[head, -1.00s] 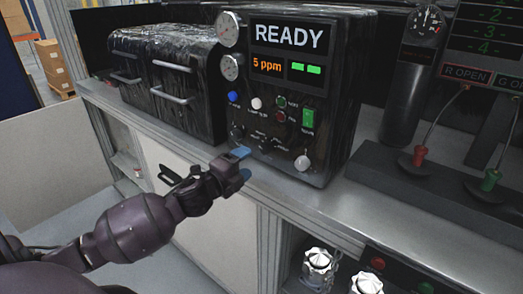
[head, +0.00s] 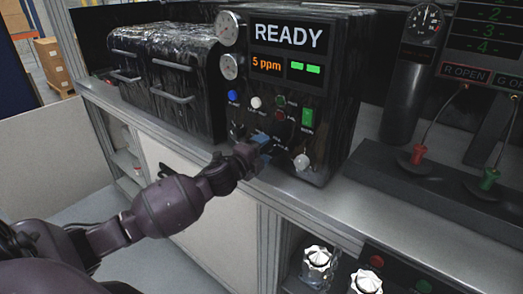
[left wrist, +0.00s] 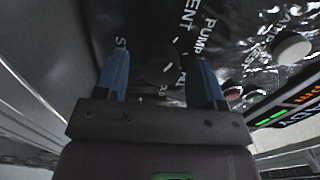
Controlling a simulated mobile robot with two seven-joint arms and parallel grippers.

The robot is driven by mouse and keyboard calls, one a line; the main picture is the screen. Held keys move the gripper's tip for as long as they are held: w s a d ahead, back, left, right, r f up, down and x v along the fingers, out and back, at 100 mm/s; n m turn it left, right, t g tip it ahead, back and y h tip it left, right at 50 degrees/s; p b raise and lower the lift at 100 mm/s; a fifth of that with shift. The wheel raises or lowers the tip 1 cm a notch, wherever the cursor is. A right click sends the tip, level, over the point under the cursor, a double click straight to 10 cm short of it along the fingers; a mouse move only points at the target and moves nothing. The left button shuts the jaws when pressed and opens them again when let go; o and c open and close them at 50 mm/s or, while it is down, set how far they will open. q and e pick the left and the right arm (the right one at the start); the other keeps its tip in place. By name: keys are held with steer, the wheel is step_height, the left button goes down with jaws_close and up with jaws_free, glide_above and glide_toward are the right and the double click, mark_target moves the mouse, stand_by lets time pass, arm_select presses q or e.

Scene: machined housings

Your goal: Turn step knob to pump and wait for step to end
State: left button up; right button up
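The black control unit (head: 285,85) has a screen reading READY and 5 ppm. Its dark step knob (left wrist: 160,66) shows in the left wrist view, with white labels around it, one reading PUMP and one ending in ENT. The knob's pointer direction is too dark to tell. My left gripper (head: 262,145) is at the lower part of the panel and hides the knob in the head view. In the left wrist view the blue fingers of this gripper (left wrist: 160,60) are open, one on each side of the knob. Contact cannot be told. My right gripper is not in view.
The bench edge runs below my left gripper.

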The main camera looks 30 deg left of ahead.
arm_select(q)
steer(key=c, duration=0.8)
steer(key=shift+r+m+p, duration=0.1)
steer(key=shift+m+p, duration=0.25)
steer(key=shift+m, duration=0.45)
steer(key=shift+c, duration=0.2)
steer(key=shift+m+p, duration=0.45)
steer(key=shift+m, duration=1.45)
steer(key=shift+m+p, duration=0.55)
steer(key=shift+m, duration=1.05)
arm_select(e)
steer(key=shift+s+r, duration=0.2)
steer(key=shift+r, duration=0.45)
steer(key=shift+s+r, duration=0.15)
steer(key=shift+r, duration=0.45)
arm_select(q)
steer(key=shift+m, duration=0.3)
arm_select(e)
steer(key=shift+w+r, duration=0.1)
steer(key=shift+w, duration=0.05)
